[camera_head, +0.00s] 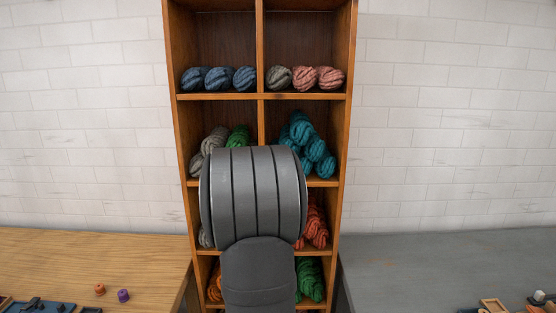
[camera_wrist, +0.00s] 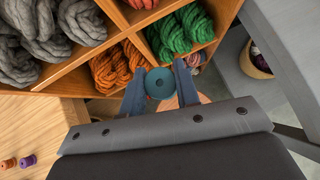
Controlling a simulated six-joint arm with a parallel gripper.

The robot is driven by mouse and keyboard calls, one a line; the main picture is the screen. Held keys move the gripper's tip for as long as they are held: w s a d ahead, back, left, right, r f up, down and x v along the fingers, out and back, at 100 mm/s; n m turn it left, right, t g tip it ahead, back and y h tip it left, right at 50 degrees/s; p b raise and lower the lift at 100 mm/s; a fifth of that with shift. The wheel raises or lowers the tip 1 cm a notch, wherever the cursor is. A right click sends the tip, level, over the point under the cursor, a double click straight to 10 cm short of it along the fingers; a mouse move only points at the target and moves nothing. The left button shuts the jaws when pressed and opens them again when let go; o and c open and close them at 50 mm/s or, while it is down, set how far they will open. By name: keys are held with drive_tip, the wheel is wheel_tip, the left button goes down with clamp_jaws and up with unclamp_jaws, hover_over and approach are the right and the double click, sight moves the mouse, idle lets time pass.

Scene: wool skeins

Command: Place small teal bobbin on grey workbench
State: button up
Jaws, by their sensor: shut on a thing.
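The small teal bobbin (camera_wrist: 159,83) shows in the wrist view, seen end-on with a dark centre hole. My gripper (camera_wrist: 160,88) is shut on it, one finger on each side, in front of the lower shelf compartments. In the head view my dark arm covers the gripper and the bobbin. The grey workbench (camera_head: 450,255) stands at the right in the head view. A grey surface, probably the same bench, also shows at the right of the wrist view.
A wooden shelf (camera_head: 350,110) holds wool skeins, with teal skeins (camera_head: 312,150) at right. A wooden table (camera_head: 100,255) at left bears an orange bobbin (camera_head: 99,290) and a purple bobbin (camera_head: 123,295). Trays (camera_head: 493,306) sit at the workbench's front right; its middle is clear.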

drive_tip(key=d, duration=0.3)
drive_tip(key=shift+s+r, duration=0.2)
drive_tip(key=shift+s, duration=0.05)
drive_tip(key=s+a+f+n+y, duration=0.1)
drive_tip(key=a+f+n+y, duration=0.1)
drive_tip(key=a, duration=1.4)
drive_tip(key=s+a+f+n+y, duration=0.2)
drive_tip(key=a+n, duration=0.1)
drive_tip(key=a, duration=1.4)
drive_tip(key=shift+a+f, duration=0.3)
drive_tip(key=shift+f, duration=0.1)
drive_tip(key=shift+s+a+f, duration=0.1)
drive_tip(key=a+f, duration=0.2)
drive_tip(key=a, duration=0.1)
drive_tip(key=s+a+f, duration=0.1)
drive_tip(key=a+f, duration=0.1)
drive_tip(key=a, duration=0.2)
drive_tip(key=a+f, duration=0.2)
drive_tip(key=a, duration=0.2)
drive_tip(key=shift+s+f, duration=0.35)
drive_tip(key=shift+f, duration=0.05)
drive_tip(key=shift+a+f, duration=0.15)
drive_tip(key=shift+f, duration=1.7)
